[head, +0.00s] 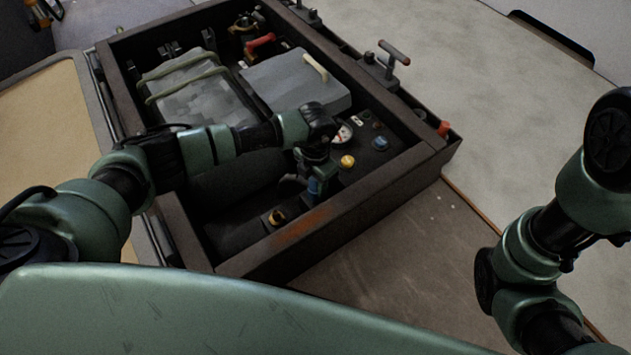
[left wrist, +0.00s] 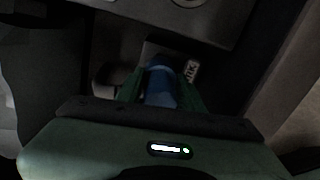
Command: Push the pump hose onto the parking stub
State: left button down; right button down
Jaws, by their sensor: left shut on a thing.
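My left gripper (head: 316,188) reaches down into the front right part of a dark open box (head: 365,198). It is shut on a blue cylindrical piece, which I take to be the pump hose end (head: 314,186). The hose beyond the blue piece is hard to make out. I cannot identify the parking stub, and the gripper hides the spot beneath it. My right gripper is out of view.
A yellow knob (head: 347,161), a blue fitting (head: 380,143) and a round gauge (head: 343,133) are near the gripper. A grey lidded case (head: 295,85) and a strapped grey bundle (head: 200,95) lie farther back.

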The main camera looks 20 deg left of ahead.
pick_arm(q)
jog(key=shift+f, duration=0.35)
jog(key=c, duration=0.8)
grip_release()
jog(key=shift+c, duration=0.2)
